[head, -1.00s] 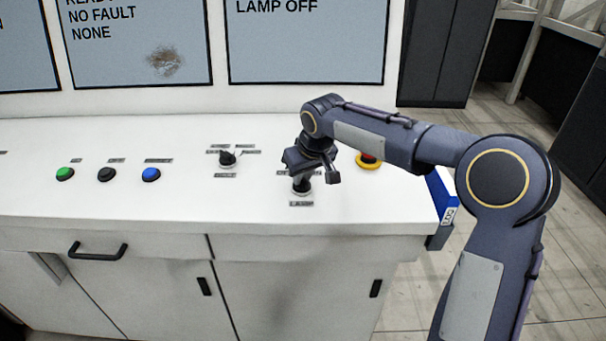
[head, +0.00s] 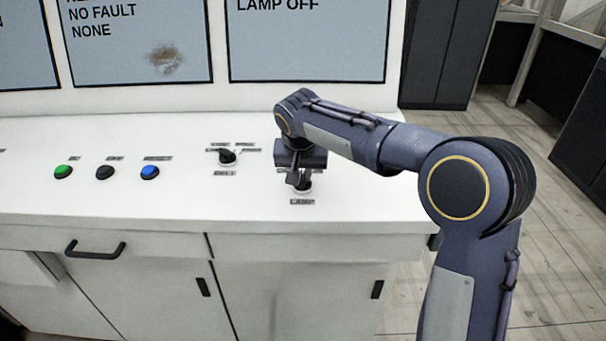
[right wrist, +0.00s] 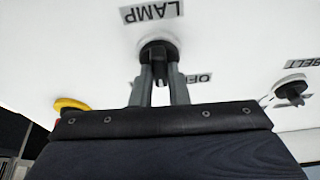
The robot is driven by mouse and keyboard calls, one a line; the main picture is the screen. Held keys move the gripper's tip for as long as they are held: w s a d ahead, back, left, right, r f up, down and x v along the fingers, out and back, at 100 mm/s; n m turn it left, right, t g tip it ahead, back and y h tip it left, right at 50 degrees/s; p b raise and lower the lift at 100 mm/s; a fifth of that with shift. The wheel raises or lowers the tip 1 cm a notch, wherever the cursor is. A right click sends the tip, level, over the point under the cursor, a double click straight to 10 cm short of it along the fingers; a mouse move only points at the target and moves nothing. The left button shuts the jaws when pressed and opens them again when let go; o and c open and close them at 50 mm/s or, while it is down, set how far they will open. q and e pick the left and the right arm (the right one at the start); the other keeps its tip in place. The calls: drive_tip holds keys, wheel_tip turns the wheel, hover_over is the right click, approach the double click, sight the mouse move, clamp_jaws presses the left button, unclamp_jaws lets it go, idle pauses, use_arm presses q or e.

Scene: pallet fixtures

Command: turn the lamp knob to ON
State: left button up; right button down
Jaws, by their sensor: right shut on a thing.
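The lamp knob (head: 303,187) is a black handle on a pale round base, on the white console top above a LAMP label (head: 302,202). My right gripper (head: 299,181) comes down over it from above. In the right wrist view the two fingers (right wrist: 159,88) are shut on the black handle of the lamp knob (right wrist: 158,52), one on each side. An OFF label, partly covered, shows beside it there. The screen (head: 305,40) reads LAMP OFF. My left gripper is not in view.
The belt knob (head: 227,157) stands to the left of the lamp knob. Green (head: 63,172), black (head: 104,172) and blue (head: 150,172) buttons lie farther left. A yellow-based button (right wrist: 71,105) shows in the right wrist view; my arm hides it in the head view.

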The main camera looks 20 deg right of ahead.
drive_tip(key=m, duration=0.2)
drive_tip(key=m+g+h, duration=0.1)
drive_tip(key=m, duration=0.2)
drive_tip(key=shift+w+a+r+h+p, duration=0.1)
drive_tip(key=shift+w+a+h+p, duration=0.05)
drive_tip(key=shift+h+p, duration=0.15)
idle(0.4)
drive_tip(key=c, duration=1.4)
unclamp_jaws()
drive_tip(key=v, duration=0.7)
drive_tip(key=shift+r, duration=0.35)
